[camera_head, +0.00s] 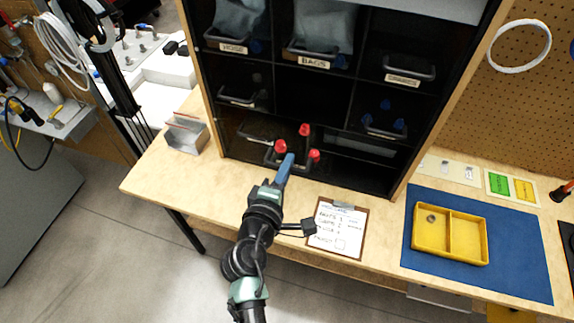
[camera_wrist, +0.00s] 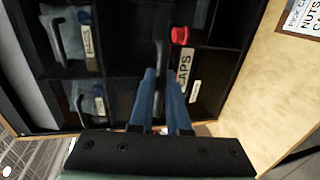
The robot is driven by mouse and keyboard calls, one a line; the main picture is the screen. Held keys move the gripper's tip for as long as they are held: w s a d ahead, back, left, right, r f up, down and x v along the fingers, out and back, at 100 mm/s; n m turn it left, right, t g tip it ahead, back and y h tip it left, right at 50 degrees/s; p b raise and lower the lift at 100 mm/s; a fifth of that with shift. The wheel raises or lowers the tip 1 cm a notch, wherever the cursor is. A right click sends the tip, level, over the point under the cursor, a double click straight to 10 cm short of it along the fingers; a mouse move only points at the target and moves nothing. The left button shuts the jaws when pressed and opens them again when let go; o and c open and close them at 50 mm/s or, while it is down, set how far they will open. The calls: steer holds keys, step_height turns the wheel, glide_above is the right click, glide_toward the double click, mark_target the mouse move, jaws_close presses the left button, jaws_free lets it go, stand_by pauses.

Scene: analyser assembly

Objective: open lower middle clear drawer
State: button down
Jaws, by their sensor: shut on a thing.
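A clear drawer (camera_head: 263,131) with several red caps (camera_head: 304,130) sits in the lower part of the black cabinet, left of its centre in the head view. A CAPS label (camera_wrist: 185,68) and a red cap (camera_wrist: 180,36) show in the wrist view. My gripper (camera_head: 287,160) reaches the drawer's front from below, and its blue fingers also show in the wrist view (camera_wrist: 165,76). They are shut on the dark drawer handle (camera_wrist: 160,48), partly hidden between them. The drawer front appears to sit forward; how far out it is, I cannot tell.
Other labelled drawers, including the BAGS drawer (camera_head: 318,50), fill the cabinet (camera_head: 302,98). A grey bin (camera_head: 187,135) stands left on the wooden table. A clipboard (camera_head: 336,228) lies right of my arm, with a yellow tray (camera_head: 450,236) on a blue mat (camera_head: 520,270) farther right.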

stand_by(0.8)
steer(key=shift+f+v, duration=0.2)
steer(key=shift+v, duration=0.8)
steer(key=c, duration=0.9)
jaws_free()
steer(key=shift+s, duration=0.1)
steer(key=b+v, duration=0.3)
steer(key=v, duration=1)
